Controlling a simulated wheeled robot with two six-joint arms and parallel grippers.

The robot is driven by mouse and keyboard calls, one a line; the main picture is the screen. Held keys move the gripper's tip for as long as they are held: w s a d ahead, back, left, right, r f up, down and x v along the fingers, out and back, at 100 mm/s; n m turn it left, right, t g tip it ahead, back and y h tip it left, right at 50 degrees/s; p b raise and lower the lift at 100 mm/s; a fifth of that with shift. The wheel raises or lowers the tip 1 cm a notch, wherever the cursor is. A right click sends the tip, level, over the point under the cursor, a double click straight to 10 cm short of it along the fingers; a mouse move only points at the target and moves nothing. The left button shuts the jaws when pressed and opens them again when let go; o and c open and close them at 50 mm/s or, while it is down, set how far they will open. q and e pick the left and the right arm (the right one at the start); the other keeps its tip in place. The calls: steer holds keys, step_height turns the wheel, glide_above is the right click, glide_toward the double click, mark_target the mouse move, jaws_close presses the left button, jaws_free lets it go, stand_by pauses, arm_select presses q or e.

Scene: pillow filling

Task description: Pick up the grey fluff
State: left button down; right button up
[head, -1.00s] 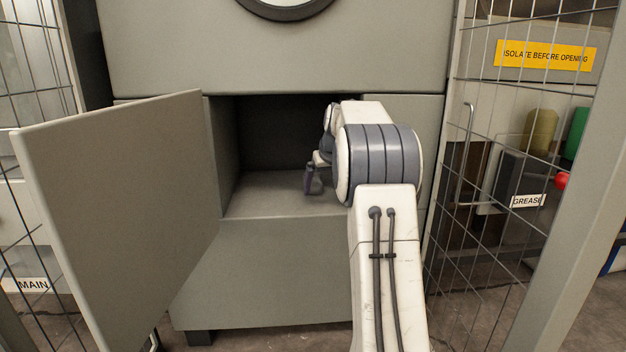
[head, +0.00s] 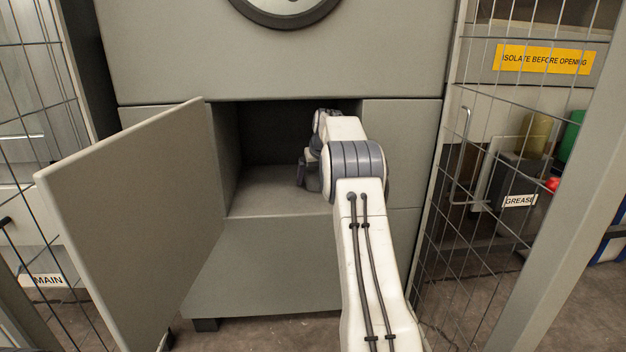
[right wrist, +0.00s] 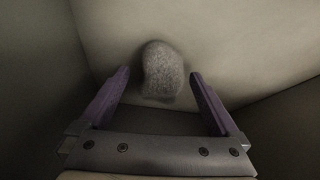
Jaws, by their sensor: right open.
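The grey fluff (right wrist: 162,70) is a small, rounded, fuzzy lump. In the right wrist view it lies on the pale surface inside the compartment, centred just beyond the fingertips. My right gripper (right wrist: 160,78) is open, with its two purple fingers on either side of the near end of the fluff and nothing held. In the head view my right arm reaches into the open compartment, and the gripper (head: 306,176) shows only in part at its mouth. The fluff is hidden there. My left gripper does not show.
The compartment (head: 275,192) is a dark box opening in a grey cabinet. Its door (head: 135,220) stands open to the left. Wire mesh panels flank both sides, with a GREASE label (head: 520,201) behind the right one. Compartment walls are close around the gripper.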

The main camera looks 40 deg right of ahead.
steer(key=shift+r, duration=0.15)
steer(key=c, duration=1.4)
steer(key=shift+c, duration=0.2)
steer(key=shift+r+p, duration=0.15)
steer(key=shift+p, duration=0.15)
